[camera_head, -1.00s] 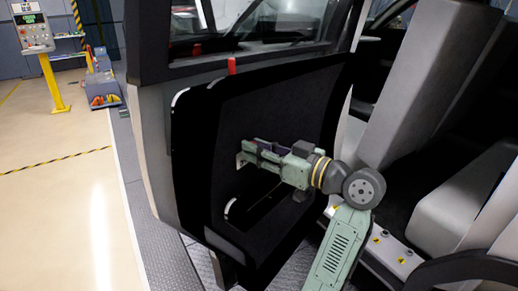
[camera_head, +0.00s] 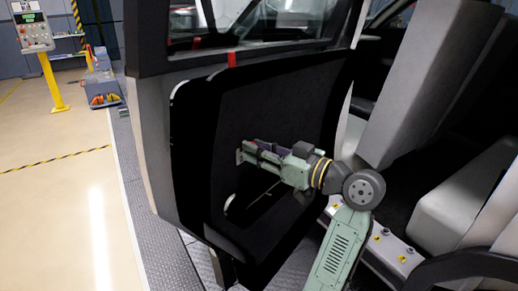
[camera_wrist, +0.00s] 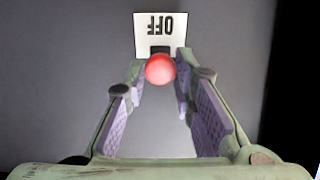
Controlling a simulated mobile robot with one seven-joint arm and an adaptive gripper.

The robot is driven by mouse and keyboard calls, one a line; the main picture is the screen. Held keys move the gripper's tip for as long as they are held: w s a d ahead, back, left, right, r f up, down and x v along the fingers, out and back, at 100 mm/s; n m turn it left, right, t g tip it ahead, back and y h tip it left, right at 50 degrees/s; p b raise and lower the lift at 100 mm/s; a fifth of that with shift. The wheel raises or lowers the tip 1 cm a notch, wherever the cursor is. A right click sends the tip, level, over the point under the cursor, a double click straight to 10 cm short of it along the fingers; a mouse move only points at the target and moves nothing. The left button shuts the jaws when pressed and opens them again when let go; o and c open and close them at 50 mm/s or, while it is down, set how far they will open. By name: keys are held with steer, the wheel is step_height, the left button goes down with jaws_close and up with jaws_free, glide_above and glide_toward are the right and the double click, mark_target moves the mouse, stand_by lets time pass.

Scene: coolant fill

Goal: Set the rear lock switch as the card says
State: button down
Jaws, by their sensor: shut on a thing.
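The switch's round red knob (camera_wrist: 160,69) sits between my fingertips in the wrist view, in front of a dark slot. A white card (camera_wrist: 161,28) just behind it reads OFF, upside down in that view. My gripper (camera_wrist: 160,75) is shut on the red knob, with a purple-padded finger on each side. In the head view my gripper (camera_head: 241,151) is at the black inner panel of the open door (camera_head: 285,110). The knob and card cannot be made out there.
A red peg (camera_head: 232,60) stands on the door's top edge. A recess (camera_head: 250,197) lies below my gripper. Grey seats (camera_head: 465,195) are at the right. A control box on a yellow post (camera_head: 53,85) stands at the far left, beyond open floor.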

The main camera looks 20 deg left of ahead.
step_height(320, 180, down, 3)
steer(key=shift+r+b, duration=0.2)
steer(key=shift+b, duration=0.45)
steer(key=c, duration=1.3)
jaws_free()
steer(key=shift+c, duration=0.2)
steer(key=shift+d, duration=0.1)
steer(key=v, duration=1.2)
